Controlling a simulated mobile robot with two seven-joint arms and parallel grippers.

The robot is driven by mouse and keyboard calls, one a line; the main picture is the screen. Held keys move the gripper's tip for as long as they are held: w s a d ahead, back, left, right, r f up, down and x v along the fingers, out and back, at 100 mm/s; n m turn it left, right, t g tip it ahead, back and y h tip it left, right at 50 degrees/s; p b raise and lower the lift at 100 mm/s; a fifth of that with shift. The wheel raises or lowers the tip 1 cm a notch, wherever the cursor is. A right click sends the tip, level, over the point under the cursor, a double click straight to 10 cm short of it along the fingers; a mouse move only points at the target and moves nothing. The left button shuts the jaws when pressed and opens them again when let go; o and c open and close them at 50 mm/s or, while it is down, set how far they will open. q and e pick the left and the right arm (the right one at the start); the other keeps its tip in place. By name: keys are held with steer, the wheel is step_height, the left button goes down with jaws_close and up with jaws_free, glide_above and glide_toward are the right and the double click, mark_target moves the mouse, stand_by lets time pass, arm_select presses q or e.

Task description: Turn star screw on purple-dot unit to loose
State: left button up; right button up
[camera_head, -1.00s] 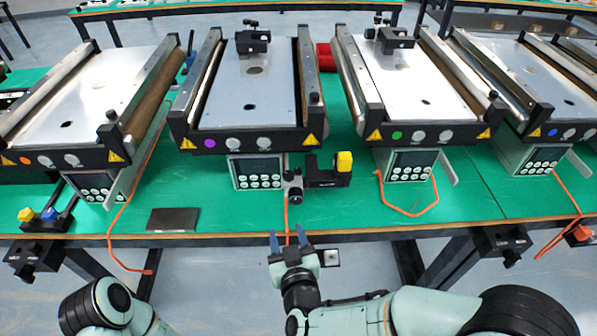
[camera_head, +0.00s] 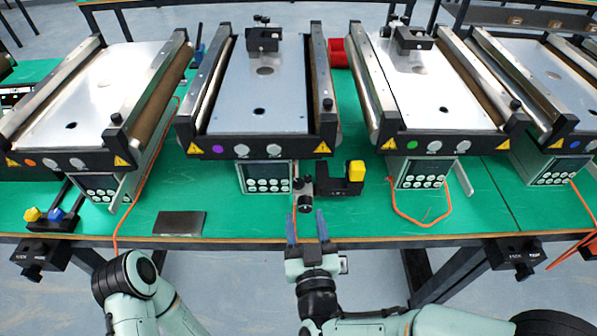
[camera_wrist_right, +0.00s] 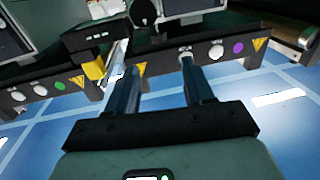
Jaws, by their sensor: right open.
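The purple-dot unit (camera_head: 258,148) is the second conveyor from the left in the head view, with its purple dot (camera_head: 218,149) on the front panel. A black knob (camera_head: 327,104) stands at its front right corner. A small black knob (camera_head: 304,203) ends a bracket below the panel, right of the keypad box (camera_head: 266,177). I cannot tell from the shape which knob is the star screw. My right gripper (camera_head: 306,222) is open and empty, just in front of the bracket knob. The wrist view shows its fingers (camera_wrist_right: 158,85) apart and a round black knob (camera_wrist_right: 143,12) beyond them. My left gripper is out of view.
A yellow-knobbed bracket (camera_head: 355,171) stands right of the bracket knob. The green-dot unit (camera_head: 450,145) is further right, with an orange cable (camera_head: 420,222) below. A dark plate (camera_head: 180,223) lies on the green table left of my gripper. Black clamps hang on the table edge.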

mark_target(299, 187)
steer(key=w+p, duration=0.2)
steer(key=w, duration=0.1)
steer(key=w+a+p, duration=0.1)
steer(key=w+p, duration=0.2)
steer(key=w, duration=0.1)
steer(key=w+p, duration=0.3)
steer(key=w, duration=0.1)
steer(key=shift+w+a+f, duration=0.15)
steer(key=shift+w+f, duration=0.05)
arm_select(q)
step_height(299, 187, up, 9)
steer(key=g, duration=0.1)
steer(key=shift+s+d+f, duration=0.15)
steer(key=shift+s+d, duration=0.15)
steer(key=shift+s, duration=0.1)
arm_select(e)
steer(key=c, duration=0.9)
